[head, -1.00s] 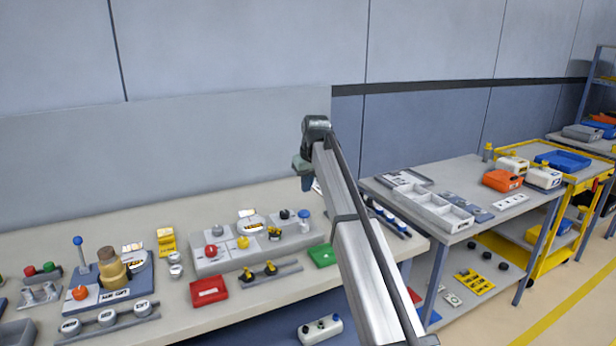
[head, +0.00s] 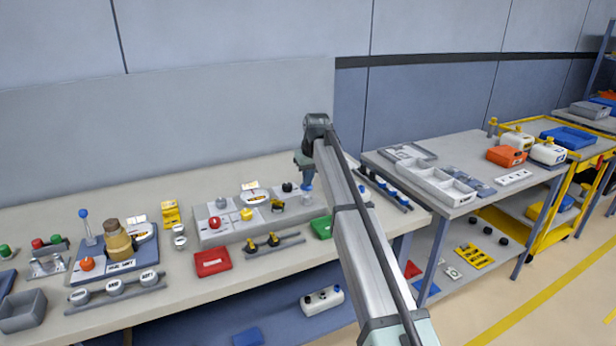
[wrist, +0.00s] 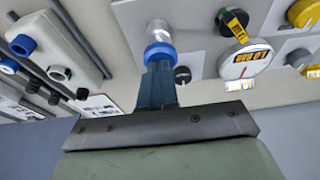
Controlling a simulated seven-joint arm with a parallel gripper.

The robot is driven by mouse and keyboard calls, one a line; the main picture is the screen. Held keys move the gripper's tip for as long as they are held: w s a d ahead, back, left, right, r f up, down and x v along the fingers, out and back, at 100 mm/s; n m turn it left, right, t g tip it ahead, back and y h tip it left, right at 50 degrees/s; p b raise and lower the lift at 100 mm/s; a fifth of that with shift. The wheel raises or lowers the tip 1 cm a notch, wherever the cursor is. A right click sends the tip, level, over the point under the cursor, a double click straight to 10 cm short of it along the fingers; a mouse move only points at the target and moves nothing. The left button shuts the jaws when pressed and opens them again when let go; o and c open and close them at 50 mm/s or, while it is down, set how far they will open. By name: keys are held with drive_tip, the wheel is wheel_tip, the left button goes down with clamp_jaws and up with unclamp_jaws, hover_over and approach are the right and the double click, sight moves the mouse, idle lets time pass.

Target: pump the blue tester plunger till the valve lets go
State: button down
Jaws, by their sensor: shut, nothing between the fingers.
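The tester plunger has a blue cap (wrist: 159,52) on a pale, clear-looking body that stands on the grey panel. In the head view the blue plunger (head: 306,189) is at the panel's right end, partly hidden by my arm. My gripper (wrist: 158,72) is shut and empty, its blue fingers together and their tips at the blue cap. They look to be on or just above it; I cannot tell whether they touch or how far the plunger is pressed. In the head view my gripper (head: 308,180) points down over it.
The grey panel (head: 215,236) also carries red, yellow and black knobs close by. A rack with blue-topped parts (wrist: 55,45) stands beside the plunger.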

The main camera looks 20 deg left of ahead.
drive_tip(key=shift+f, duration=1.45)
drive_tip(key=shift+r, duration=0.4)
drive_tip(key=v, duration=1.3)
drive_tip(key=shift+w+a+r, duration=0.25)
drive_tip(key=shift+r, duration=0.1)
wheel_tip(320, 180, up, 2)
drive_tip(key=shift+r, duration=0.25)
